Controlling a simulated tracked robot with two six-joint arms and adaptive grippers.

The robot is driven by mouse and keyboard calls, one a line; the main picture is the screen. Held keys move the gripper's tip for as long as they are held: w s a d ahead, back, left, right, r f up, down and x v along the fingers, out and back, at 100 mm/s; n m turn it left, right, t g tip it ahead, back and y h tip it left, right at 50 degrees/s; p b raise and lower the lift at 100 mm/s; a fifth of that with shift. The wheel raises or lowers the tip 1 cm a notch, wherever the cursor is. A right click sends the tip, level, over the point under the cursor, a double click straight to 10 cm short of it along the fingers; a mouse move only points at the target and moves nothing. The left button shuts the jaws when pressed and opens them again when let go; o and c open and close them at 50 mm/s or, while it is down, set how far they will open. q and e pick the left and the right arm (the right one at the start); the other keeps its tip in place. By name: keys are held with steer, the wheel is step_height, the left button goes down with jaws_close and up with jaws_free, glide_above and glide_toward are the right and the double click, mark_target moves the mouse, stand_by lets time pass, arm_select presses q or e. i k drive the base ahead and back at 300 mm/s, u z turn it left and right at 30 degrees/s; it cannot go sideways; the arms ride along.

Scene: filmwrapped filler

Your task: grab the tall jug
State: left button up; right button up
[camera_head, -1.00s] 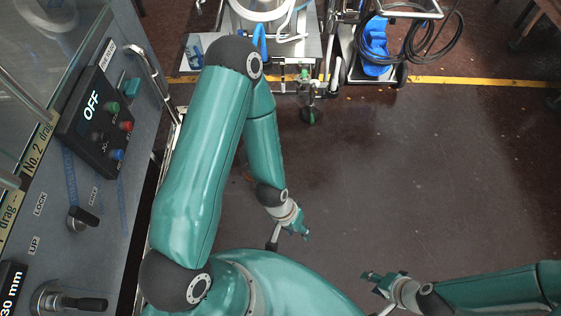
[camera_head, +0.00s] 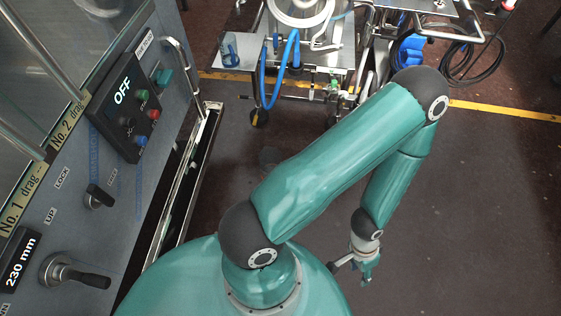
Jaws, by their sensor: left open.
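I cannot make out a tall jug for certain in the head view. A small blue jug-like item (camera_head: 231,48) stands on a metal shelf at the top, too small to tell its shape. My left gripper (camera_head: 366,273) is open and empty at the lower right of centre, hanging above the dark floor and far from that item. My left arm bends across the middle of the view. My right gripper is out of the picture.
A control panel (camera_head: 127,112) reading OFF is on the machine at left, with a metal rail (camera_head: 186,205) beside it. A wheeled cart (camera_head: 345,55) with blue hoses (camera_head: 266,78) stands at the top. The floor (camera_head: 480,200) at right is clear.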

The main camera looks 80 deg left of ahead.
mark_target(269, 157)
steer(key=z, duration=0.1)
steer(key=i, duration=1.35)
steer(key=z, duration=1.25)
steer(key=i, duration=0.15)
steer(key=u, duration=4.45)
steer(key=i, duration=0.3)
steer(key=u, duration=0.9)
steer(key=i, duration=0.8)
steer(key=z, duration=0.55)
